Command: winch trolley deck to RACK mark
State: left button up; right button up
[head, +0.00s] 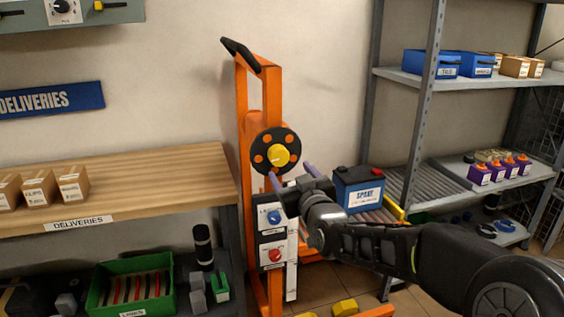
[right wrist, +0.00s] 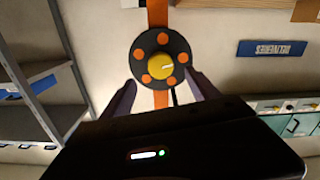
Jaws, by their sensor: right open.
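The orange winch trolley (head: 242,110) stands upright between the wooden bench and the metal rack. Its winch wheel (head: 277,152) is a black disc with orange spots and a yellow hub. It also shows in the right wrist view (right wrist: 160,40). My right gripper (head: 291,180) is open and empty just below and in front of the wheel. In the right wrist view its two fingers (right wrist: 162,92) stand apart either side of the wheel's lower part; I cannot tell whether they touch it. A dark battery labelled SPARE (head: 358,188) sits behind my wrist. I cannot make out a RACK mark. My left gripper is out of view.
A panel with a blue knob (head: 273,217) and a red knob (head: 275,256) is below the wheel, close to my wrist. The wooden bench (head: 150,180) with small boxes is at left. The metal rack (head: 390,75) with a roller shelf (head: 415,178) is at right.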

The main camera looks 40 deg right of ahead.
aim_at(280, 159)
jog(key=shift+p+x, duration=0.6)
jog(key=shift+x, duration=3.3)
jog(key=shift+c, duration=0.2)
jog(key=c, duration=1.3)
jog(key=shift+f+b, duration=0.1)
jog(key=shift+b, duration=0.3)
jog(key=shift+c, duration=0.2)
jog(key=m+b, duration=0.3)
jog(key=b, duration=0.2)
jog(key=shift+f, duration=0.15)
jog(key=shift+m, duration=0.3)
jog(key=shift+r, duration=0.3)
